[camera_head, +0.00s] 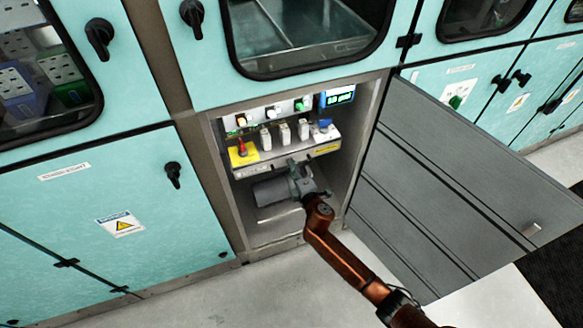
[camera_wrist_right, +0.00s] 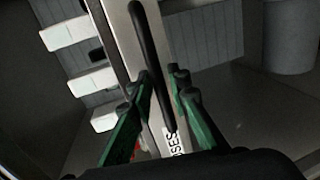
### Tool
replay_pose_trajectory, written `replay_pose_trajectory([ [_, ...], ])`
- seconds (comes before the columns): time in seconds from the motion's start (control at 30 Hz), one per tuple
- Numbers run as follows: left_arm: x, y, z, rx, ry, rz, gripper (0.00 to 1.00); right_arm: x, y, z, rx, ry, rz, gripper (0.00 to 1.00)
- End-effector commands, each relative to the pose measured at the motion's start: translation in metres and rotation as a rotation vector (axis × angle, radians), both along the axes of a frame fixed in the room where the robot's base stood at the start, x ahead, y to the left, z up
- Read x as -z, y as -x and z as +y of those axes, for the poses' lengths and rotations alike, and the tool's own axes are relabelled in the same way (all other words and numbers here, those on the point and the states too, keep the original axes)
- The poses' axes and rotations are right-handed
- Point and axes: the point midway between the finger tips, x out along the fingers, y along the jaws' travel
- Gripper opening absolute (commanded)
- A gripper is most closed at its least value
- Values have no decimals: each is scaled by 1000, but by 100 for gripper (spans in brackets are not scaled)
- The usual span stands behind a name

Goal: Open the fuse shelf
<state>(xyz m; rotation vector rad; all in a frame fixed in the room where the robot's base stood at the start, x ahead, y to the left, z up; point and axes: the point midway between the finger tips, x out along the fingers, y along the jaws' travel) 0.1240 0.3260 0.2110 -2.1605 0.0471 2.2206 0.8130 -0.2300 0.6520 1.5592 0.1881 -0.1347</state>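The fuse shelf (camera_head: 262,167) sits inside the open lower cabinet bay, with a row of white fuses and a red switch on top. In the right wrist view its light front panel (camera_wrist_right: 124,30) carries a long black handle (camera_wrist_right: 150,60) and a label, partly covered, ending in "SES". My right gripper (camera_head: 297,180) is at the shelf's front edge. In the wrist view its green fingers (camera_wrist_right: 162,82) stand apart on either side of the handle, with a gap visible; contact cannot be told. In the head view the gripper hides the handle. My left gripper is out of view.
The large grey cabinet door (camera_head: 450,190) stands open to the right of the bay. A grey cylinder (camera_head: 270,191) lies below the shelf. Closed teal doors (camera_head: 90,210) are to the left. The floor (camera_head: 230,290) in front is clear.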

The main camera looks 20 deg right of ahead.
Motion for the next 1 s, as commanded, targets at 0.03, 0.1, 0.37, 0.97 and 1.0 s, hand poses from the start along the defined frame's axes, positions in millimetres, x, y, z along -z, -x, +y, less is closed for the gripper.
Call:
replay_pose_trajectory([
  [0.03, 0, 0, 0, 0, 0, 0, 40, 0, 0, 0, 0, 0, 0, 17],
  [0.1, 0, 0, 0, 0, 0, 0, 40, 0, 0, 0, 0, 0, 0, 14],
  [0.37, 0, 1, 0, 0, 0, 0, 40, 0, 0, 0, 0, 0, 0, 0],
  [0.97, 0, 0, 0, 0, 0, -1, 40, 0, 2, 1, -1, 0, 1, 0],
  [1.0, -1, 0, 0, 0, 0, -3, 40, 0, 3, 1, -2, 0, 1, 0],
])
